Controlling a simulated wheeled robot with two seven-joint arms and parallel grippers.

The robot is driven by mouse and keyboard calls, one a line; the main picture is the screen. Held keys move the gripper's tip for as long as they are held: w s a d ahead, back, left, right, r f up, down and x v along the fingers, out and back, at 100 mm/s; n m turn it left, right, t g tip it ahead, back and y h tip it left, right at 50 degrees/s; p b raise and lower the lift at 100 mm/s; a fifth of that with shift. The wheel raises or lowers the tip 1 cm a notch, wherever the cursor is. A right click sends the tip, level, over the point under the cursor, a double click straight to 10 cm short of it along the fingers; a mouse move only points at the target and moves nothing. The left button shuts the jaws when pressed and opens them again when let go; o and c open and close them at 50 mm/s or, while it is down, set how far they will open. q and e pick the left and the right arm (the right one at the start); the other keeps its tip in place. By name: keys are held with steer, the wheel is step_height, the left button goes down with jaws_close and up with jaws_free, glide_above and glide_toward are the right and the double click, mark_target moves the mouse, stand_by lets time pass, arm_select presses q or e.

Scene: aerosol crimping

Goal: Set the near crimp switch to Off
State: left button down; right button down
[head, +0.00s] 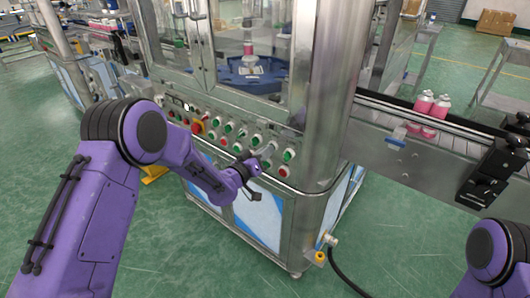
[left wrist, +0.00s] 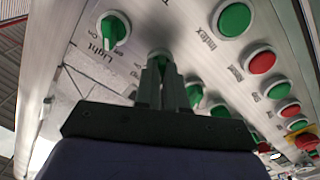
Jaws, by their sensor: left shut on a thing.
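My left gripper (head: 266,152) is at the control panel on the machine's front in the head view. In the left wrist view its two dark fingers (left wrist: 161,75) are shut around a green switch knob (left wrist: 162,57) on the panel. Most of that knob is hidden between the fingers, so its setting cannot be told, and its label cannot be read. A green rotary switch labelled Light (left wrist: 115,31) sits beside it, uncovered. My right gripper is outside both views.
The control panel (head: 215,118) carries several green and red buttons and switches close to the gripper. A round steel column (head: 331,90) stands right of it. A conveyor (head: 400,128) with pink cans (head: 432,115) runs to the right. Green floor lies open in front.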

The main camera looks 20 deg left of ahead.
arm_select(q)
steer(key=shift+f, duration=0.1)
stand_by(0.3)
steer(key=c, duration=1.2)
jaws_free()
steer(key=b+v, duration=0.1)
steer(key=v, duration=0.9)
steer(key=shift+s+a+b, duration=0.1)
steer(key=shift+s+b, duration=0.2)
steer(key=shift+b, duration=0.1)
